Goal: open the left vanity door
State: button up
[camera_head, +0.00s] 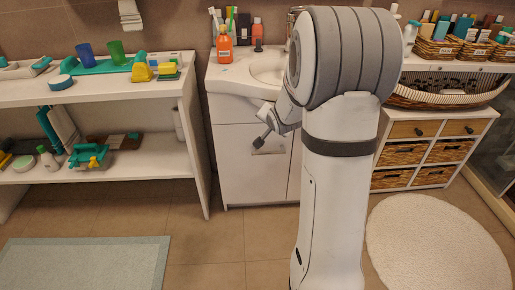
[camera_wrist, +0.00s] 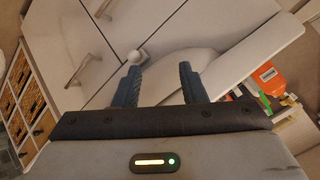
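The vanity (camera_head: 235,185) is white, with a basin on top, in the middle of the head view. Its left door (camera_head: 245,185) looks closed, with a metal handle (camera_head: 268,151) near its upper right. My gripper (camera_head: 264,139) is just in front of or above that handle in the head view; no contact can be made out. In the wrist view my gripper (camera_wrist: 160,84) is open, with two dark fingers apart and nothing between them. That view shows white vanity fronts with two slim handles, one (camera_wrist: 80,70) left of the fingers and another (camera_wrist: 103,8) at the top edge.
A white shelf unit (camera_head: 196,150) stands left of the vanity. A drawer cabinet with wicker baskets (camera_head: 398,154) stands right. An orange bottle (camera_head: 224,44) stands on the vanity top. The floor in front is clear apart from a round rug (camera_head: 435,245) and a pale mat (camera_head: 85,265).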

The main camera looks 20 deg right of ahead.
jog(key=w+d+f+m+t+y+b, duration=0.1)
jog(key=w+d+f+m+b, duration=0.15)
jog(key=f, duration=0.65)
jog(key=w+d+f+m+t+y+b, duration=0.1)
jog(key=w+d+f+t+b, duration=0.2)
jog(key=f, duration=0.5)
jog(key=m+t+y+b, duration=0.1)
jog(key=m+y+b, duration=0.15)
jog(key=b, duration=0.35)
send_near(270, 152)
jog(key=w+f, duration=0.2)
jog(key=shift+m, duration=0.5)
jog(key=b+x, duration=0.1)
jog(key=x, duration=0.4)
jog(key=b+x, duration=0.1)
jog(key=x, duration=0.2)
jog(key=shift+r+b, duration=0.3)
jog(key=shift+r, duration=0.1)
jog(key=shift+c, duration=0.2)
grip_shut()
